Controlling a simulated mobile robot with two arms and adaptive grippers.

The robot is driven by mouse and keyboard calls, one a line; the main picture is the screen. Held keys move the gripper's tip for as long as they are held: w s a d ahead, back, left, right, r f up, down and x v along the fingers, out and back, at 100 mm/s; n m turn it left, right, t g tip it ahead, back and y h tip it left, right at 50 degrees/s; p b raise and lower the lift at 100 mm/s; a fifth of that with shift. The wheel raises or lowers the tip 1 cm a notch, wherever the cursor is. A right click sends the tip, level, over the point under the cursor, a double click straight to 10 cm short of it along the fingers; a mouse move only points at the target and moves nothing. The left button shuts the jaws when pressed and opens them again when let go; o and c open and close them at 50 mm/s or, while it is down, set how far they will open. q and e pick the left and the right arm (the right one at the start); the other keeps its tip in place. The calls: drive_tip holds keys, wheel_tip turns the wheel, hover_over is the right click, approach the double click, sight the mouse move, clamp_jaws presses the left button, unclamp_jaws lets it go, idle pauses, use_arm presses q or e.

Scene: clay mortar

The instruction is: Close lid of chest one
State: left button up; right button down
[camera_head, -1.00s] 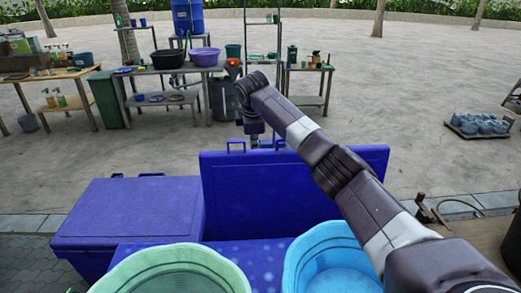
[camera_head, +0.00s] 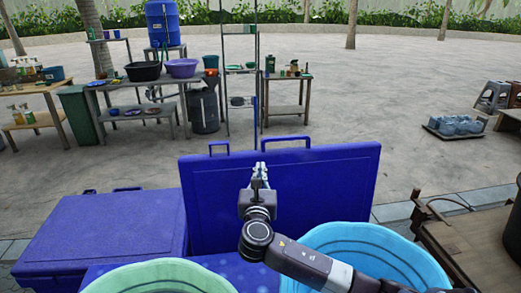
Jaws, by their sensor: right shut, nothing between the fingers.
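A blue chest (camera_head: 228,268) stands low in the middle with its lid (camera_head: 330,185) raised upright. The lid's flat face is toward me, and two handles show at its top edge. My right gripper (camera_head: 260,167) is shut and empty. It shows in front of the raised lid, a little below the top edge and between the two handles, fingers pointing up and away from me. Whether the fingertips touch the lid I cannot tell. A second blue chest (camera_head: 100,235) to the left has its lid down. My left gripper is not in view.
A green tub (camera_head: 160,275) and a light blue tub (camera_head: 370,250) stand at the front and cover parts of the open chest. A wooden table (camera_head: 470,240) is at the right. Tables with basins (camera_head: 182,68) stand behind, beyond open paving.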

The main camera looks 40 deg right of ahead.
sight(262, 141)
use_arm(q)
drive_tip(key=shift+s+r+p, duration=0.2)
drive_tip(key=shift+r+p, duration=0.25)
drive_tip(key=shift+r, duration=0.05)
use_arm(e)
drive_tip(key=x, duration=1.4)
drive_tip(key=shift+r, duration=0.15)
